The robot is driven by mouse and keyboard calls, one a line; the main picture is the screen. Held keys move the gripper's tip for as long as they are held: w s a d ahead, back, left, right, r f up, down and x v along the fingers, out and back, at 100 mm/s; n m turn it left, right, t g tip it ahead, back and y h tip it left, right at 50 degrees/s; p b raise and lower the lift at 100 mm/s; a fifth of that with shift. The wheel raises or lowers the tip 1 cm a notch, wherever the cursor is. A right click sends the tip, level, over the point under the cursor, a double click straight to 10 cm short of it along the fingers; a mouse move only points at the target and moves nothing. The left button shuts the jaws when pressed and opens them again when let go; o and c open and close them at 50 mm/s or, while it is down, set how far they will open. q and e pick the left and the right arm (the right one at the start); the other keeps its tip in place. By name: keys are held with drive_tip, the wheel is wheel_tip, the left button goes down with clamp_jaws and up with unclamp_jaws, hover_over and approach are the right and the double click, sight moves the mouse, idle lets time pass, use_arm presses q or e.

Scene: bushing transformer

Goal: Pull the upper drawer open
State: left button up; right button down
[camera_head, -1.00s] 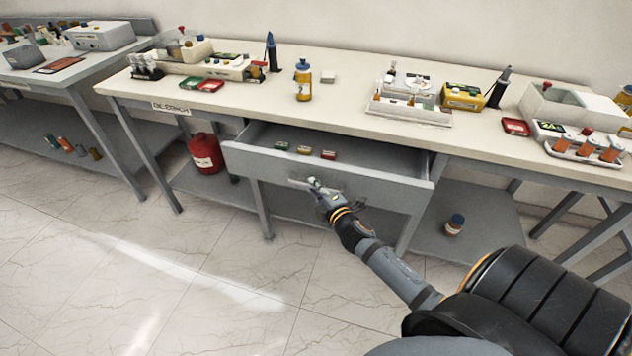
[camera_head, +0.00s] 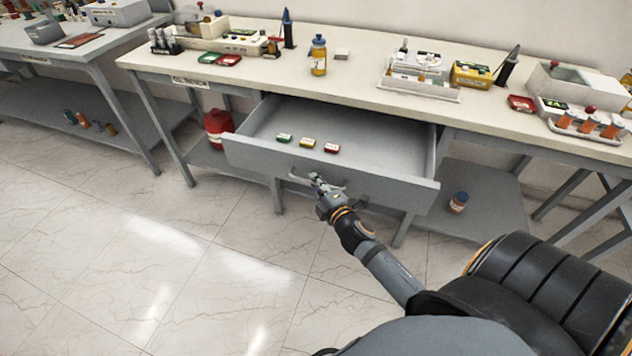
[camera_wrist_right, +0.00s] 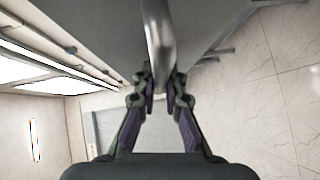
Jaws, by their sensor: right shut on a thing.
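The grey upper drawer (camera_head: 250,158) sits under the white tabletop and is pulled well out. My right gripper (camera_head: 317,182) is at the middle of the drawer front, shut on the drawer handle (camera_head: 338,189). In the right wrist view the metal handle (camera_wrist_right: 160,45) runs between the two fingers of the gripper (camera_wrist_right: 160,82). My left gripper is not in view.
The tabletop (camera_head: 365,100) carries a yellow bottle (camera_head: 318,56), a white tray (camera_head: 420,92) and several other items. A red canister (camera_head: 217,125) and a small bottle (camera_head: 458,202) stand on the lower shelf. The tiled floor (camera_head: 150,250) before the drawer is clear.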

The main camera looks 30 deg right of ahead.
drive_tip(key=c, duration=1.7)
unclamp_jaws()
drive_tip(key=shift+s, duration=0.2)
drive_tip(key=s+r, duration=0.1)
drive_tip(key=s, duration=1)
drive_tip(key=shift+s+a+r, duration=0.3)
drive_tip(key=shift+a+r, duration=0.05)
drive_tip(key=s+d+f+m+g+h+p, duration=0.1)
drive_tip(key=s+d+f+m+g, duration=0.1)
drive_tip(key=f, duration=0.6)
drive_tip(key=s+d+f+m+g+p, duration=0.1)
drive_tip(key=s+d+f+m+g, duration=0.2)
drive_tip(key=f, duration=0.6)
drive_tip(key=s+d+f+m+g+h+p, duration=0.1)
drive_tip(key=s+d+f+m+g, duration=0.1)
drive_tip(key=f, duration=0.6)
drive_tip(key=s+a+f+m+g+y+p, duration=0.1)
drive_tip(key=s+a+f+m+g, duration=0.2)
drive_tip(key=s+f, duration=0.6)
drive_tip(key=s+a+f+m+g+y+p, duration=0.1)
drive_tip(key=s+f+m+g, duration=0.4)
drive_tip(key=s, duration=0.9)
wheel_tip(320, 180, down, 4)
drive_tip(key=a+p, duration=0.1)
drive_tip(key=a, duration=0.1)
drive_tip(key=shift+s+a, duration=0.2)
drive_tip(key=shift+a, duration=0.2)
